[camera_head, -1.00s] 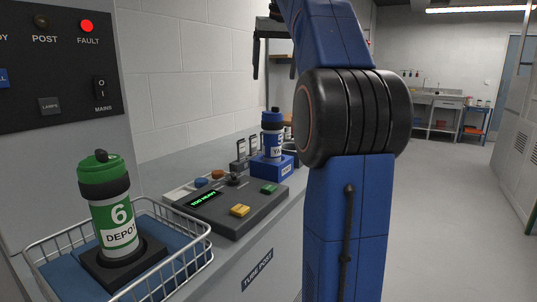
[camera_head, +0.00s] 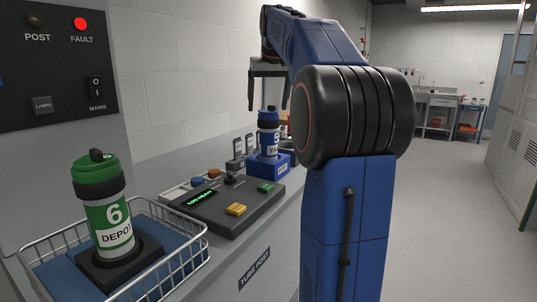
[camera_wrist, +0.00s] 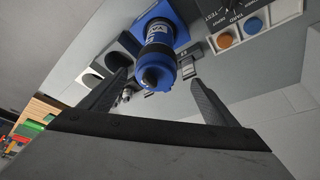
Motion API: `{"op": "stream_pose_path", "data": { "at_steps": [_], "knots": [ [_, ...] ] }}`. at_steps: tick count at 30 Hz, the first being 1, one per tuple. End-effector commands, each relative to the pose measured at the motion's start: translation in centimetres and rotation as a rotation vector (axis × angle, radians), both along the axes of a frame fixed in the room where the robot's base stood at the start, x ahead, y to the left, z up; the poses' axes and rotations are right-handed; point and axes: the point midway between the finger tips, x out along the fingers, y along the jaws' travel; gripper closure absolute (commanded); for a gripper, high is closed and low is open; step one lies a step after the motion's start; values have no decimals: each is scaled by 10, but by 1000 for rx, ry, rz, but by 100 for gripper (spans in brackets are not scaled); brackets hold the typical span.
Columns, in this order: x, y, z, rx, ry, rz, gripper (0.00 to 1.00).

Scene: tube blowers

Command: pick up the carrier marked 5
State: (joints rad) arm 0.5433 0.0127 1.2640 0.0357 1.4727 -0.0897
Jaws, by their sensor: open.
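The carrier marked 5 (camera_head: 268,137) is a blue and white cylinder with a dark blue cap and a label starting "YA". It stands upright in a blue block holder (camera_head: 270,167) on the bench in the head view. In the wrist view the blue carrier (camera_wrist: 158,58) shows cap-end nearest, between the two fingers. My gripper (camera_head: 267,107) is open and empty, above the carrier with its fingers pointing down. In the wrist view my gripper's fingers (camera_wrist: 158,80) spread to either side of the cap, apart from it. Part of the label is hidden by the viewing angle.
A green carrier marked 6 (camera_head: 108,208) stands in a wire basket (camera_head: 178,262) at the near left. A console (camera_head: 225,210) with buttons and a "TOO HEAVY" display lies between. Small grey upright pieces (camera_head: 237,150) stand beside the blue holder.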

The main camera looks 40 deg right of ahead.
Motion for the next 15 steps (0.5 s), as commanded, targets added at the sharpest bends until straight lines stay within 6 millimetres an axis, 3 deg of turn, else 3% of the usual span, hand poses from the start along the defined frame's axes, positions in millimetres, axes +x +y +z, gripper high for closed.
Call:
{"op": "stream_pose_path", "data": {
  "at_steps": [15],
  "knots": [
    [18, -17, -46, 1, 2, 0, 18]
  ]
}}
